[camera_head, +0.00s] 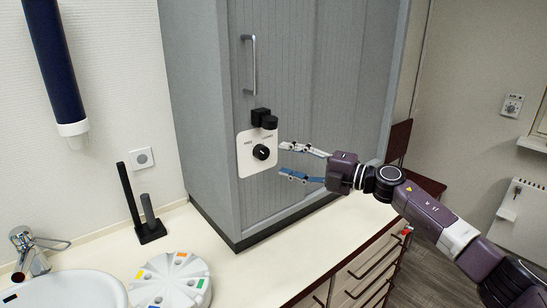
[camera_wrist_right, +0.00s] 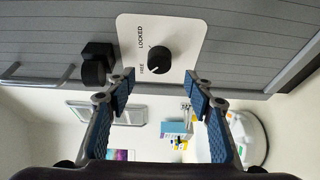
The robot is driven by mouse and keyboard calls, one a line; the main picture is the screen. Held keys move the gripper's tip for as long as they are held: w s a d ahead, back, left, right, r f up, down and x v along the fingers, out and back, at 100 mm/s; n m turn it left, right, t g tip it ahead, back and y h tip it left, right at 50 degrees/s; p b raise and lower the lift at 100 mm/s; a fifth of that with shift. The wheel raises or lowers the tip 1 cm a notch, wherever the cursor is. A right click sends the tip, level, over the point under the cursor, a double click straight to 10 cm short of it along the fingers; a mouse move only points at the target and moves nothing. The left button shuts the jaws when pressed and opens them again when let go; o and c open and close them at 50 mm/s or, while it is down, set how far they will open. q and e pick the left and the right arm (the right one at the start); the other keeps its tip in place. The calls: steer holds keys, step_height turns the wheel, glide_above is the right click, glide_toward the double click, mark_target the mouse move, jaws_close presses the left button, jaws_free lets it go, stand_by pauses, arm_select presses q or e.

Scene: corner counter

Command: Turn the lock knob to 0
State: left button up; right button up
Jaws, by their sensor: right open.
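The lock knob (camera_head: 262,152) is a round black knob on a white plate (camera_head: 246,166) on the front of the grey cabinet. In the right wrist view the knob (camera_wrist_right: 159,61) shows a pale pointer mark at its lower left, on the side of the word FREE; LOCKED is printed further up the plate. No 0 can be read. My right gripper (camera_head: 283,160) is open, just right of the plate in the head view, with its fingers pointing at the knob. In the wrist view its fingertips (camera_wrist_right: 160,82) are spread, with the knob between and beyond them, apparently untouched. My left gripper is not in view.
A black latch block (camera_head: 264,119) sticks out just above the plate, and a vertical handle (camera_head: 249,65) is higher on the cabinet (camera_head: 320,70). On the counter stand a black holder (camera_head: 150,232), a white round tray (camera_head: 168,281) and a sink (camera_head: 72,290). The counter before the cabinet is clear.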

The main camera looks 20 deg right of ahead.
steer(key=v, duration=0.5)
steer(key=shift+s+d, duration=0.15)
steer(key=shift+s, duration=0.05)
